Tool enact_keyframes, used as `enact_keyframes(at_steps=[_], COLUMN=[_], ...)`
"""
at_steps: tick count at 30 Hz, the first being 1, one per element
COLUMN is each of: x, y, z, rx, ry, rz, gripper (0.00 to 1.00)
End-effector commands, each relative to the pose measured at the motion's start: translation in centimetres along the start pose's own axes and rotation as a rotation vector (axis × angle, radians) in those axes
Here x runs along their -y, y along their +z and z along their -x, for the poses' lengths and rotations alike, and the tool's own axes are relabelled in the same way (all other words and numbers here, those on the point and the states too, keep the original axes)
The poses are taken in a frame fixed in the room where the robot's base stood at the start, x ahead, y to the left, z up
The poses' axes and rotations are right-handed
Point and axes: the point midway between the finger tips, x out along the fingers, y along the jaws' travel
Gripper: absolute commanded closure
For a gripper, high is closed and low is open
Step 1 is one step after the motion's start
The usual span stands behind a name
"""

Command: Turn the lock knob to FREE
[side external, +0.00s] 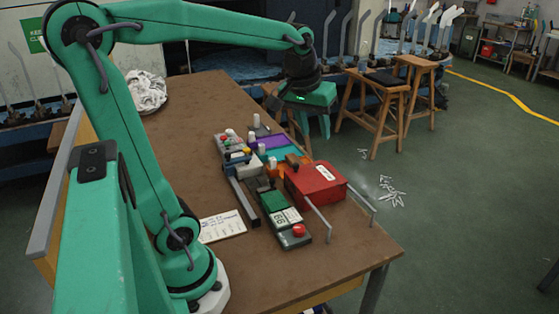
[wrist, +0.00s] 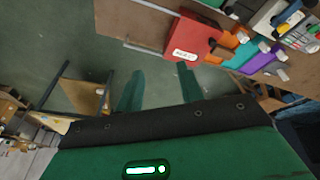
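My gripper (side external: 312,127) hangs high beyond the far side of the table, pointing down, clear of the equipment. In the wrist view its two green fingers (wrist: 158,78) are apart with nothing between them. A red box (side external: 316,182) with a white label sits on the table; it also shows in the wrist view (wrist: 190,42). A small dark knob-like part (side external: 292,160) is at its far left edge. A grey panel (side external: 236,157) with red, yellow and blue controls stands further left. I cannot tell which part is the lock knob, and no FREE mark is readable.
Purple (side external: 270,142) and teal (side external: 284,154) pieces lie between panel and box. A control box (side external: 294,237) with a red button stands nearer, beside a paper card (side external: 222,225). Metal rods (side external: 318,218) extend from the red box. Wooden stools (side external: 374,90) stand behind. The table's front is clear.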

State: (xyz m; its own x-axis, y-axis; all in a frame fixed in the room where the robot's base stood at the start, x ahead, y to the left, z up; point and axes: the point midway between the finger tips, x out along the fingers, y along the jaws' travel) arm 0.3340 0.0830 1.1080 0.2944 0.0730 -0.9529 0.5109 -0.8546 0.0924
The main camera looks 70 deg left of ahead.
Motion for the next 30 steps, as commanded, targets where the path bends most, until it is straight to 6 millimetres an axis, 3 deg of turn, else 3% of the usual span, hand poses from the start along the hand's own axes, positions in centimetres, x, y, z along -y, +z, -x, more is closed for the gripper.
enact_keyframes(at_steps=[30], x=[4.8], y=[-9.2], z=[-5.1], rx=[0.101], ry=[-0.09], rz=[0.378], gripper=[0.63])
